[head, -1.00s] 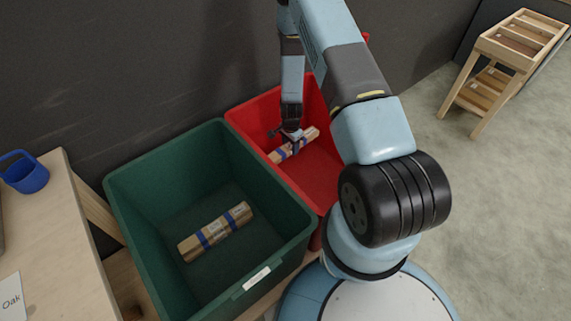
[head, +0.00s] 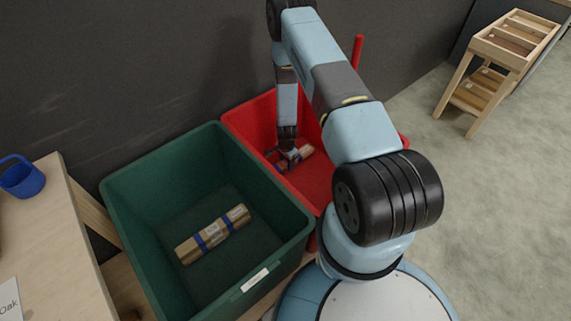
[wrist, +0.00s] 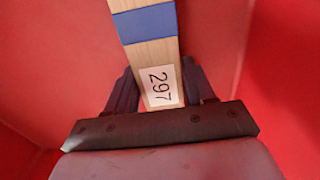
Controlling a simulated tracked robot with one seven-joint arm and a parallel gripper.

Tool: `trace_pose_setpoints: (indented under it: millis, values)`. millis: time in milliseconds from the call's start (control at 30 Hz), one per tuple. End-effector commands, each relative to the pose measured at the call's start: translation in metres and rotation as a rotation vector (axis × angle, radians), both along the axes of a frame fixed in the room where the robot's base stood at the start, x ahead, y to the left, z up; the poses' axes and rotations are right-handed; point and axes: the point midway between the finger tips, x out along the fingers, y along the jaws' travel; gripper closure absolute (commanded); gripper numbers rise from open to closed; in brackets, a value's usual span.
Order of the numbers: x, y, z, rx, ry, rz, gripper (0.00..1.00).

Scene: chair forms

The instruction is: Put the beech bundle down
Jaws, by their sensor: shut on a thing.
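The beech bundle is a pale wooden bundle with blue bands; it shows in the head view (head: 304,153) inside the red bin (head: 250,118). In the wrist view the bundle (wrist: 149,50) has a blue band and a white label reading 297. My gripper (head: 288,158) is down in the red bin and shut on the bundle. In the wrist view its fingers (wrist: 160,92) stand on both sides of the bundle. The arm hides part of the bin. I cannot tell whether the bundle touches the bin floor.
A green bin (head: 150,172) stands left of the red bin, with another blue-banded bundle (head: 212,233) on its floor. A wooden rack (head: 490,62) stands far right on open floor.

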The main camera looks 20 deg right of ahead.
Motion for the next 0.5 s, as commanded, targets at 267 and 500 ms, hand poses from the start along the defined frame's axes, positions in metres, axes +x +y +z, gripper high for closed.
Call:
trace_pose_setpoints:
  millis: [267,500]
  values:
    - [0.0002,-0.0013,-0.0092,0.000,-0.001,-0.002,0.96]
    - [0.0000,-0.0016,-0.0132,0.000,0.000,-0.002,0.96]
